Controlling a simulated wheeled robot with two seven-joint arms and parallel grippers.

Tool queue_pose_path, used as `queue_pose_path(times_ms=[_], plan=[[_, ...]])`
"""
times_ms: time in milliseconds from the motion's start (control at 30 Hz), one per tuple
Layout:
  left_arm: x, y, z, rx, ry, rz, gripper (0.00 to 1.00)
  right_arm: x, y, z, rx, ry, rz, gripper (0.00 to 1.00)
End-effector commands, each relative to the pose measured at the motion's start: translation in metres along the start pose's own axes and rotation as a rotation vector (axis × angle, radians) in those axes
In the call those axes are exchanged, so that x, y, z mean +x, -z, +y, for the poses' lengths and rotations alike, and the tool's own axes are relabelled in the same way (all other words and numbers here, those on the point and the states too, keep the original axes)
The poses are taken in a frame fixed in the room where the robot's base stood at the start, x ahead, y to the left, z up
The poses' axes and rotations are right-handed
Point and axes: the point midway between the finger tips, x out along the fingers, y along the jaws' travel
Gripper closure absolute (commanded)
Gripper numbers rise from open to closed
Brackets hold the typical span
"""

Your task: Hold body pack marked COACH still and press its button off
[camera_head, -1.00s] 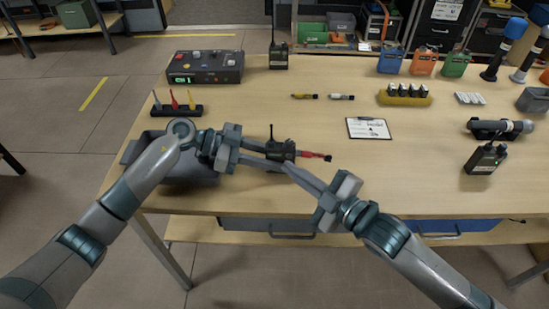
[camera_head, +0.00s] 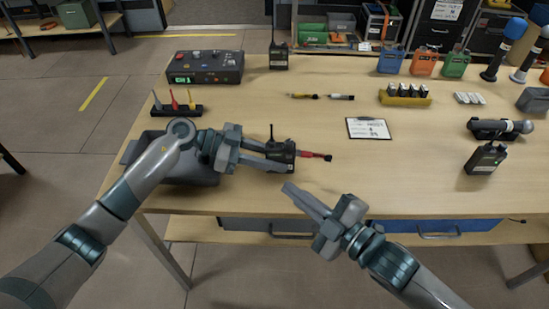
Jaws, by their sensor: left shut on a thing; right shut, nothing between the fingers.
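A dark body pack (camera_head: 284,149) with a short antenna stands near the table's front edge, left of centre. A red connector (camera_head: 309,154) sticks out from its right side. My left gripper (camera_head: 272,156) is shut on this pack from the left. My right gripper (camera_head: 288,188) is shut and empty, in front of the pack and apart from it. The pack's marking and button state are too small to read. Similar dark packs stand at the back (camera_head: 279,56) and at the right (camera_head: 486,158); I cannot read their markings either.
A grey bin (camera_head: 182,172) sits under my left forearm. A clipboard (camera_head: 368,128) lies right of the held pack. A control box (camera_head: 206,67), a rack of small coloured pieces (camera_head: 177,110) and a yellow battery holder (camera_head: 404,97) stand farther back. The table's middle front is clear.

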Motion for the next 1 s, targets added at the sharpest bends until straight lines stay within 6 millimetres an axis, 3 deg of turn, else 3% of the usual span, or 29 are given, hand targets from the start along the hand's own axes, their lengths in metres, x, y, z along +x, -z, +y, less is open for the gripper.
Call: queue_pose_path(times_ms=[100, 133, 200, 667, 1000], plan=[[0.000, 0.001, 0.000, 0.001, 0.000, 0.001, 0.98, 0.000, 0.000, 0.000, 0.000, 0.000, 0.000, 1.00], [0.000, 0.001, 0.000, 0.001, 0.000, 0.001, 0.68, 0.000, 0.000, 0.000, 0.000, 0.000, 0.000, 1.00], [0.000, 0.001, 0.000, 0.001, 0.000, 0.001, 0.52, 0.000, 0.000, 0.000, 0.000, 0.000, 0.000, 1.00], [-0.006, 0.000, 0.000, 0.000, 0.001, 0.000, 0.51, 0.000, 0.000, 0.000, 0.000, 0.000, 0.000, 1.00], [-0.050, -0.001, -0.001, 0.000, 0.003, -0.002, 0.51, 0.000, 0.000, 0.000, 0.000, 0.000, 0.000, 1.00]])
